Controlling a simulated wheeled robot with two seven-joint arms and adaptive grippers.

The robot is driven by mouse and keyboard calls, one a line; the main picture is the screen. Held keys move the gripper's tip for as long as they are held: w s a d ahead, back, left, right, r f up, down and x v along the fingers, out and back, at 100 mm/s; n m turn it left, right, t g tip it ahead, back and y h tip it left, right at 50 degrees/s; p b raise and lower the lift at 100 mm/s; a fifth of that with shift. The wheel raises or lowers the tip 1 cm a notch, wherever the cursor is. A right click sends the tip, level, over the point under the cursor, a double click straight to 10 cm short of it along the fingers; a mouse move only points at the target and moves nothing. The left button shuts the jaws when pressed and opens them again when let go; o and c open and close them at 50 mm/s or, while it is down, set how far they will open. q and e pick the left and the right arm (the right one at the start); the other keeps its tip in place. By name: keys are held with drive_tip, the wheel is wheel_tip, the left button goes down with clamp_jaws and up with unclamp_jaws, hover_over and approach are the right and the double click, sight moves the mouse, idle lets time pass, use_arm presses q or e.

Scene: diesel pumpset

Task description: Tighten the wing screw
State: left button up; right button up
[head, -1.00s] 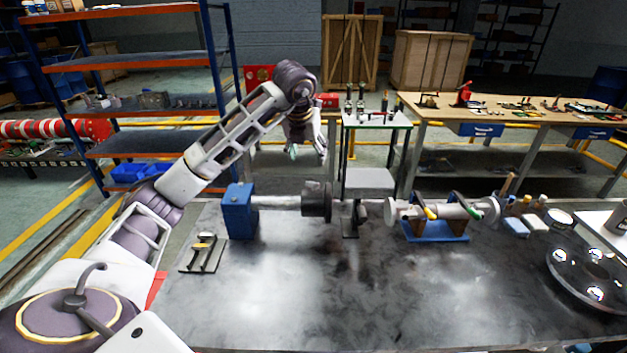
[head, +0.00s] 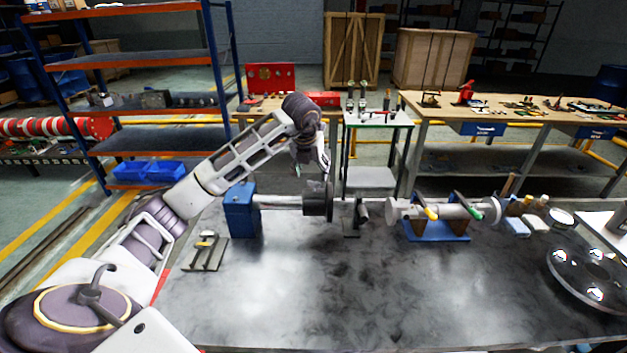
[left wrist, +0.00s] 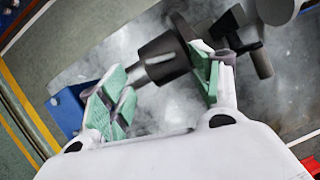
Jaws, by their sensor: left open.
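I cannot pick out the wing screw with certainty. A shaft (head: 280,201) runs from a blue block (head: 240,212) to a dark round coupling (head: 317,203). The coupling also shows in the left wrist view (left wrist: 165,60). Right of it is a dark stand with a short dark cylinder (head: 363,211), which may carry the screw. My left gripper (head: 312,167) is above the shaft and coupling. In the left wrist view its green-padded fingers (left wrist: 163,88) are wide apart with nothing held; the coupling appears beyond them. My right gripper is out of view.
A blue cradle (head: 436,230) holds a grey cylinder with yellow and green handles to the right. A dark flanged disc (head: 592,275) lies at the bench's right. A small tool rack (head: 206,252) stands front left. The front middle of the bench (head: 330,300) is bare.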

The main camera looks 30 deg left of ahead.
sight(313, 182)
use_arm(q)
drive_tip(key=shift+p+x, duration=0.3)
drive_tip(key=shift+x, duration=2.75)
drive_tip(key=c, duration=1)
